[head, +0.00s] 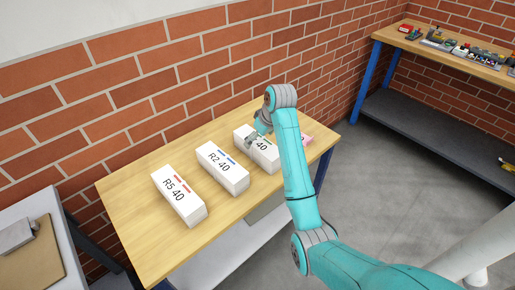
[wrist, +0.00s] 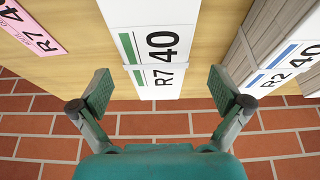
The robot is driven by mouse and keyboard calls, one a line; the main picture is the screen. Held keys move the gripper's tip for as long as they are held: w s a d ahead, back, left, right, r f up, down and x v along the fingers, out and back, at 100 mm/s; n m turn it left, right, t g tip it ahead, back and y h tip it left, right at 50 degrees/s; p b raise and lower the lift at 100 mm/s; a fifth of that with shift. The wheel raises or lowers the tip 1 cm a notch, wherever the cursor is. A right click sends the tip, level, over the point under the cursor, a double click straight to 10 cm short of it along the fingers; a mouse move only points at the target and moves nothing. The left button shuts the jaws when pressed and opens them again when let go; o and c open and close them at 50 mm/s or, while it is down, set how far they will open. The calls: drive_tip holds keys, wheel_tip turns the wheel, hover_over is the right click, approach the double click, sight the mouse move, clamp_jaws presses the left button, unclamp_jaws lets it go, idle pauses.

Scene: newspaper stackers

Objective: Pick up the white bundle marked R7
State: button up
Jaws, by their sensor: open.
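The white bundle marked R7 40 (wrist: 150,22) has green stripes and lies between the two fingers in the wrist view. In the head view the same bundle (head: 266,158) is the right one of the white row, its label partly hidden by my gripper (head: 256,136). My gripper also shows in the wrist view (wrist: 160,92), open, with a finger on each side of the bundle's end. Gaps show between both fingers and the bundle. I cannot tell the exact height of the fingers over it.
White bundles R2 40 (head: 222,167), with blue stripes, and R5 40 (head: 179,196), with red stripes, lie to the left on the wooden table (head: 130,215). A pink piece marked R7 40 (wrist: 32,28) lies on the other side. A brick wall (head: 130,95) stands behind.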

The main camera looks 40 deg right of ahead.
sight(258, 141)
drive_tip(key=shift+d+x, duration=0.1)
drive_tip(key=shift+x, duration=1.3)
drive_tip(key=shift+d+x, duration=0.15)
drive_tip(key=shift+x, duration=1.25)
drive_tip(key=shift+s, duration=0.1)
drive_tip(key=c, duration=1.7)
drive_tip(key=shift+c, duration=1)
